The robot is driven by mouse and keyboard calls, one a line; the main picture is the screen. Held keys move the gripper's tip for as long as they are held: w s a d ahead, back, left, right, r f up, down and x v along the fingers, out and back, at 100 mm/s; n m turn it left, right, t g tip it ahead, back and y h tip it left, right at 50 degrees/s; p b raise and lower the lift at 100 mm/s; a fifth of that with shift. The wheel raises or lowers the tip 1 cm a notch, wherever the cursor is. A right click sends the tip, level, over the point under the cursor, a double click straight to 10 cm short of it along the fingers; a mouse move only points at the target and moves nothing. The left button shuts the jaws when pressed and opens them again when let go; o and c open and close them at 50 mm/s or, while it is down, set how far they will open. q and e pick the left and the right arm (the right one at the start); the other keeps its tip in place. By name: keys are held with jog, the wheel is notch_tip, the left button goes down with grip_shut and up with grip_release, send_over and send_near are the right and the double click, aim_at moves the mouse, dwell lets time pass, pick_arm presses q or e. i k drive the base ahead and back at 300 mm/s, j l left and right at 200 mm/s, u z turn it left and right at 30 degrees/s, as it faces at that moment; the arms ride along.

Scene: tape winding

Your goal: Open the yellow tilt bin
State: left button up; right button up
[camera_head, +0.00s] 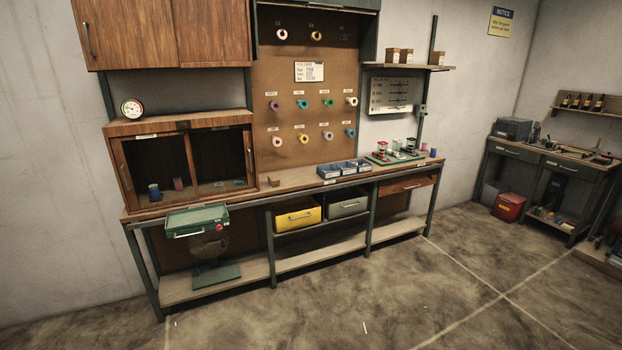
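The yellow tilt bin (297,215) sits under the workbench top, in the middle bay, with a light bar handle across its front. Its front looks upright or nearly so; a dark gap shows above it. A grey-green bin (347,206) of similar shape sits directly to its right. Neither of my grippers shows in the head view, so I cannot see their state or distance from the bin.
The workbench (255,198) carries a glass-fronted cabinet (187,165), blue trays (344,169) and a green fixture (394,157). A green machine (197,219) stands out in front at left. A lower shelf (312,252) runs beneath the bins.

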aim_at(281, 220)
jog(key=i+u, duration=0.15)
jog(key=i, duration=0.3)
jog(key=i+l+u, duration=0.2)
jog(key=i, duration=0.3)
jog(key=i+l+u, duration=0.15)
jog(key=i, duration=0.3)
jog(key=i+l+u, duration=0.2)
jog(key=i, duration=0.25)
jog(key=i+l+u, duration=0.15)
jog(key=i+l, duration=0.15)
jog(key=i, duration=0.1)
